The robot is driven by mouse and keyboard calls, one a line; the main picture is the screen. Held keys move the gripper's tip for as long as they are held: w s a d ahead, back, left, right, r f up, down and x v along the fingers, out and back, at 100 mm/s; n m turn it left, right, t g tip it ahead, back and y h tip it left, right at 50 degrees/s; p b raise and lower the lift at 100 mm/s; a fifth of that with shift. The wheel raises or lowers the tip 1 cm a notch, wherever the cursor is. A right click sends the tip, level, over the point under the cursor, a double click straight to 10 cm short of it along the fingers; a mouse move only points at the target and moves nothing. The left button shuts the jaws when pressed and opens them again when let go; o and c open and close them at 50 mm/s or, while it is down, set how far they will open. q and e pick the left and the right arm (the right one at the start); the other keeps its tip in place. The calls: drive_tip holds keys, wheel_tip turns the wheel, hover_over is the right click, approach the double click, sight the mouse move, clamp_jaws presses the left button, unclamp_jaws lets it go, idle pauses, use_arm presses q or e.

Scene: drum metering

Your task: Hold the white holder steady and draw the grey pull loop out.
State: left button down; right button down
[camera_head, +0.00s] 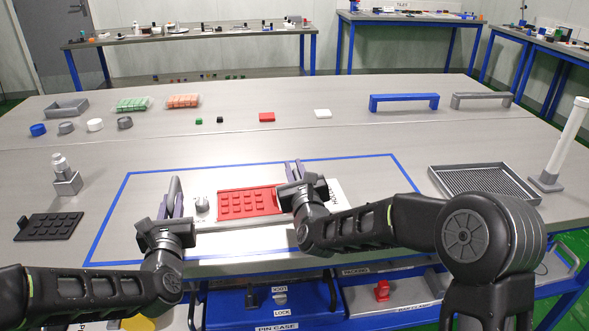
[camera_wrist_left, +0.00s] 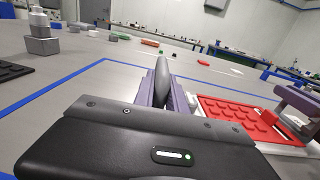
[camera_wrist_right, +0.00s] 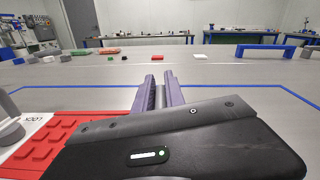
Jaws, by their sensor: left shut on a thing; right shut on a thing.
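The white holder (camera_head: 336,192) lies in the blue-taped area, with a red studded block (camera_head: 247,202) on it. My right gripper (camera_head: 293,170) is shut at the holder's right part; the gripped part is hidden in the head view and not clear in the right wrist view (camera_wrist_right: 161,88). My left gripper (camera_head: 172,207) is shut on the grey pull loop (camera_head: 175,187), left of the holder. The loop stands up between its fingers in the left wrist view (camera_wrist_left: 161,72). The loop's lower end is hidden by the fingers.
A small grey knob (camera_head: 202,203) stands at the holder's left end. A black studded plate (camera_head: 50,227) and a grey stand (camera_head: 66,178) are at the left, a grey tray (camera_head: 484,181) at the right. Several small parts lie along the back. The table behind the tape is mostly clear.

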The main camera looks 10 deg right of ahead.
idle(0.9)
drive_tip(key=d, duration=0.7)
use_arm(q)
drive_tip(key=shift+a, duration=0.1)
use_arm(e)
drive_tip(key=shift+d, duration=0.4)
drive_tip(key=c, duration=1.5)
unclamp_jaws()
drive_tip(key=shift+o, duration=0.2)
drive_tip(key=shift+a, duration=0.1)
